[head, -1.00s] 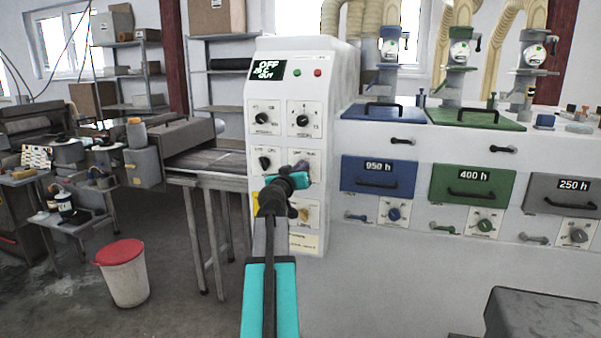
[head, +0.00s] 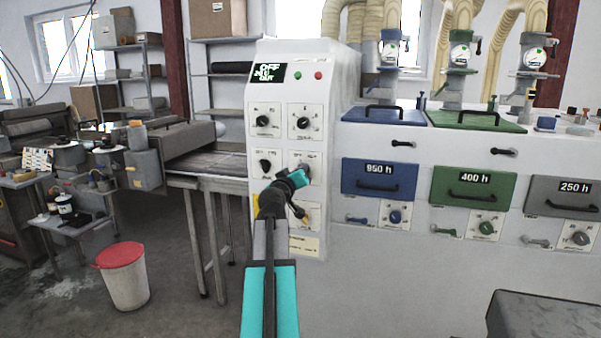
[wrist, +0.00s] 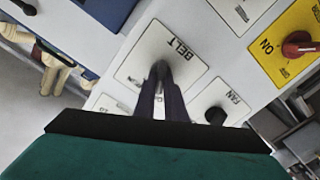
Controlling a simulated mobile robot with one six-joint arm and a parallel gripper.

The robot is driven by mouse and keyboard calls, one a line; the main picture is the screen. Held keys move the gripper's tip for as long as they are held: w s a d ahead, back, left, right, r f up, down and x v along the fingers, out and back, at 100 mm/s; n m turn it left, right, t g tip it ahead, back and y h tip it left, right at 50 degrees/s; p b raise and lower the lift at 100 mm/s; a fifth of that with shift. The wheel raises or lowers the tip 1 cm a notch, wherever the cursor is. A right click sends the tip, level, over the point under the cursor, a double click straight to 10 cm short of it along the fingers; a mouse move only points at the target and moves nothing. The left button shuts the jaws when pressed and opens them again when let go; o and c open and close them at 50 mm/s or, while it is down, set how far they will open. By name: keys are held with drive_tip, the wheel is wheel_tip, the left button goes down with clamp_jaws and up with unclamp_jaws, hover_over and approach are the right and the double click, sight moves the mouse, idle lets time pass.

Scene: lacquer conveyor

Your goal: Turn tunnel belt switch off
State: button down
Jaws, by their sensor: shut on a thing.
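The belt switch is a small knob (wrist: 160,68) on a white plate marked "BELT" (wrist: 140,58) in the wrist view. My gripper (wrist: 164,85) is shut on this knob, with both dark fingertips against it. The fingers hide most of the knob, so I cannot tell its setting. In the head view, my gripper (head: 304,172) reaches the right-hand plate (head: 314,158) of the panel's second row. The white control panel (head: 340,75) carries a small dark display (head: 267,73) whose top line reads "OFF".
Beside the belt plate are a dark knob marked "FAN" (wrist: 215,115) and a red switch (wrist: 300,45) on a yellow plate marked "ON". A conveyor table (head: 205,165) stands left of the panel. A blue drawer (head: 378,177) is to its right. A red-lidded bin (head: 124,275) stands on the floor.

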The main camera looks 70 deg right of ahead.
drive_tip(key=c, duration=1.8)
unclamp_jaws()
drive_tip(key=shift+a, duration=0.2)
drive_tip(key=a+b, duration=0.2)
drive_tip(key=a, duration=0.2)
drive_tip(key=a+b, duration=0.2)
drive_tip(key=a, duration=0.3)
drive_tip(key=a+b, duration=0.2)
drive_tip(key=a, duration=0.2)
drive_tip(key=shift+s+a+f+b, duration=0.1)
drive_tip(key=shift+s+a+b, duration=0.05)
drive_tip(key=shift+s+b, duration=0.2)
drive_tip(key=shift+a, duration=0.1)
